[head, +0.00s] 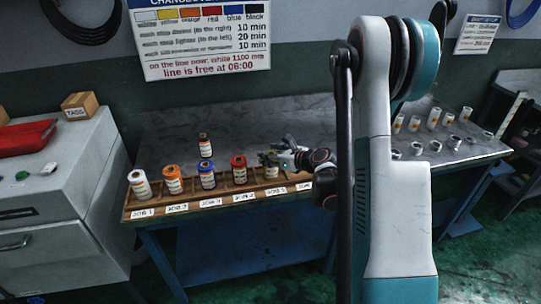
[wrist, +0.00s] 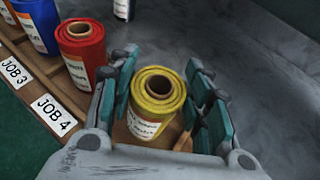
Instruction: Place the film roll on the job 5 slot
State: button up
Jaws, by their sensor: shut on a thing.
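My gripper (wrist: 158,98) is shut on a yellow film roll (wrist: 154,90), which stands upright between its teal fingers. In the head view the gripper (head: 280,158) is over the wooden rack (head: 257,185), and the held roll (head: 273,174) is partly hidden under it, above or in the job 5 slot. I cannot tell whether its base touches the rack. The job 5 label (head: 275,191) shows just in front; in the wrist view my gripper hides it. The red roll (wrist: 82,50) stands to the left, behind the job 4 label (wrist: 53,114), close to the left finger.
White (head: 140,186), orange (head: 173,180) and blue (head: 207,176) rolls fill the rack's left slots. A small orange-labelled roll (head: 205,146) stands behind the rack. The grey tabletop (head: 240,125) behind the rack is mostly clear.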

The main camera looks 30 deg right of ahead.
jog(key=o, duration=1.5)
jog(key=shift+f, duration=0.1)
jog(key=shift+r+p, duration=0.25)
jog(key=shift+p, duration=0.05)
jog(key=p+v, duration=0.2)
jog(key=v, duration=1)
